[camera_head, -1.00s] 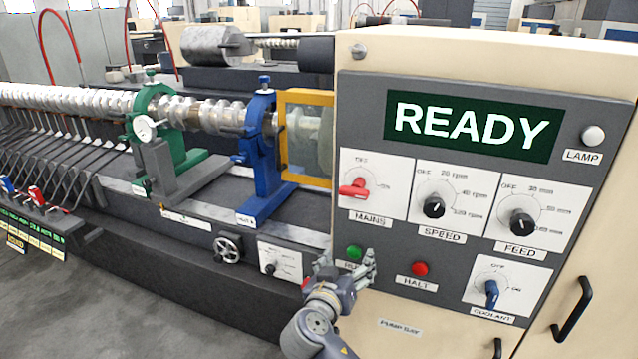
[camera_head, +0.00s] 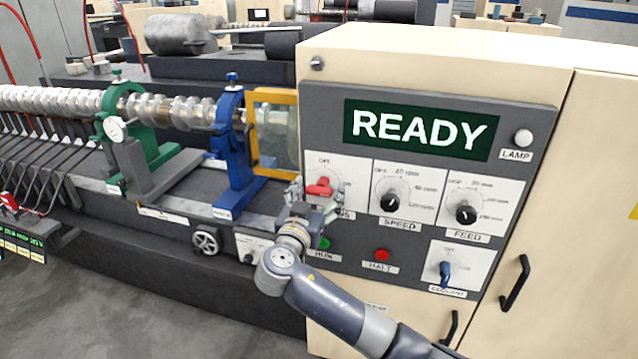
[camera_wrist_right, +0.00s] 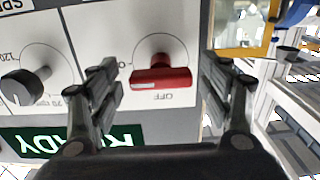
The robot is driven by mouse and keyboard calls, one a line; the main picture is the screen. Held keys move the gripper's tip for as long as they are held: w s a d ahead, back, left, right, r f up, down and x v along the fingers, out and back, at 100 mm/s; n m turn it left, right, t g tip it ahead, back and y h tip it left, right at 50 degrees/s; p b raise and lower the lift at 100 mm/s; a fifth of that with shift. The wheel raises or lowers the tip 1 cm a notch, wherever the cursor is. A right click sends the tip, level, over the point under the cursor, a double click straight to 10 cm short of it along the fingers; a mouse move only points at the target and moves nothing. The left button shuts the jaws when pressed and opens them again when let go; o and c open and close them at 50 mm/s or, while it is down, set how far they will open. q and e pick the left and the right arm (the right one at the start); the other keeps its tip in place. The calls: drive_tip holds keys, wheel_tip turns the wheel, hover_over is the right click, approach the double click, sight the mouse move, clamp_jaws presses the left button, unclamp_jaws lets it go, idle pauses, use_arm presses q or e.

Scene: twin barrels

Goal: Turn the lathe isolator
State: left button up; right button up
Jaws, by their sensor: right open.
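The isolator is the red MAINS switch (camera_head: 319,187) at the upper left of the lathe's dark control panel (camera_head: 340,95). In the right wrist view, which is upside down, its red handle (camera_wrist_right: 162,79) lies across the picture on a white plate, with OFF printed beside it. My right gripper (camera_head: 312,196) is in front of the switch and partly hides its plate and label. In the wrist view the gripper (camera_wrist_right: 165,88) is open, one finger on each side of the handle, with gaps on both sides. My left gripper is not in view.
The display (camera_head: 418,130) reads READY. The SPEED knob (camera_head: 390,203) and FEED knob (camera_head: 465,214) are right of the switch. The green RUN button (camera_head: 324,244), red HALT button (camera_head: 382,255) and blue COOLANT switch (camera_head: 445,272) are below. A yellow-framed guard (camera_head: 252,135) stands left.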

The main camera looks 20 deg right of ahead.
drive_tip(key=shift+w+d+f, duration=0.1)
drive_tip(key=shift+w+d, duration=0.15)
drive_tip(key=shift+w, duration=0.2)
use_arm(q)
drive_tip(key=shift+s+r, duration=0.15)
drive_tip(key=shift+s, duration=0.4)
use_arm(e)
drive_tip(key=c, duration=1.1)
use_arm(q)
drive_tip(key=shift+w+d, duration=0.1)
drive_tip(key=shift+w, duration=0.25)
